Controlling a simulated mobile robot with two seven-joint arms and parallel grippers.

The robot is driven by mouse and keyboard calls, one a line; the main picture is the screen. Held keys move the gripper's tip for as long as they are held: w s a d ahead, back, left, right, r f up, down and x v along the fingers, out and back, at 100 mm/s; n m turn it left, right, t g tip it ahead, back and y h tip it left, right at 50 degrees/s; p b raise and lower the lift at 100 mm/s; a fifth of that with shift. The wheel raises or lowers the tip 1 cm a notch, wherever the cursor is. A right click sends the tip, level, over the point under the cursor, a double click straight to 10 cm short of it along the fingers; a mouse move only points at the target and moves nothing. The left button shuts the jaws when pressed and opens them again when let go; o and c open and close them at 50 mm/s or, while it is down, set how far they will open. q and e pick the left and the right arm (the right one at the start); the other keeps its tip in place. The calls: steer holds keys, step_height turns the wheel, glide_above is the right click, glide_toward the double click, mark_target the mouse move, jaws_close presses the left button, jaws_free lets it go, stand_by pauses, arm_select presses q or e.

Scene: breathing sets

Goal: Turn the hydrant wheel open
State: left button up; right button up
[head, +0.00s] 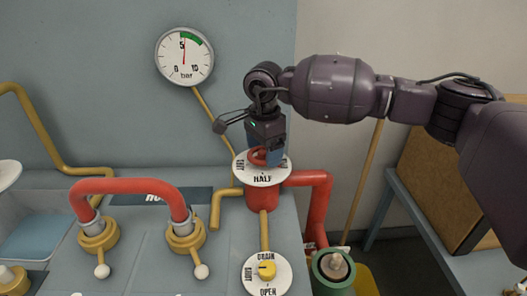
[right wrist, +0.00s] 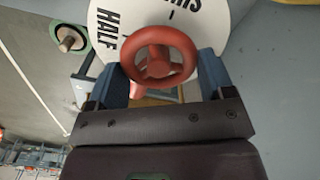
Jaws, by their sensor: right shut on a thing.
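The red hydrant wheel (right wrist: 158,57) sits above a round white dial plate (right wrist: 232,10) in the right wrist view. In the head view the wheel (head: 258,156) is partly hidden under my right gripper (head: 267,150), and the dial (head: 262,178) with the word HALF shows below it. The dial is on top of a red hydrant body (head: 262,199). My right gripper, also in the right wrist view (right wrist: 165,70), has its blue fingers on both sides of the wheel and is shut on it. My left gripper is not in view.
A round gauge (head: 184,56) on the wall has its needle near 5. A smaller dial with a yellow knob (head: 267,270) is in front of the hydrant. A red hose (head: 130,186) arches on the left. A green-rimmed fitting (head: 333,267) is at lower right.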

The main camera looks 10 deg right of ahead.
mark_target(264, 151)
steer(key=n+b, duration=0.1)
steer(key=n, duration=0.1)
steer(key=shift+w+n, duration=0.15)
steer(key=shift+n, duration=0.15)
steer(key=shift+r+n+b, duration=0.1)
steer(key=shift+n+b, duration=0.2)
steer(key=shift+n, duration=0.5)
steer(key=shift+a+n, duration=0.1)
steer(key=shift+n, duration=0.3)
steer(key=shift+r, duration=0.1)
steer(key=o, duration=0.9)
step_height(264, 151, up, 11)
steer(key=shift+f, duration=0.15)
steer(key=shift+f, duration=0.1)
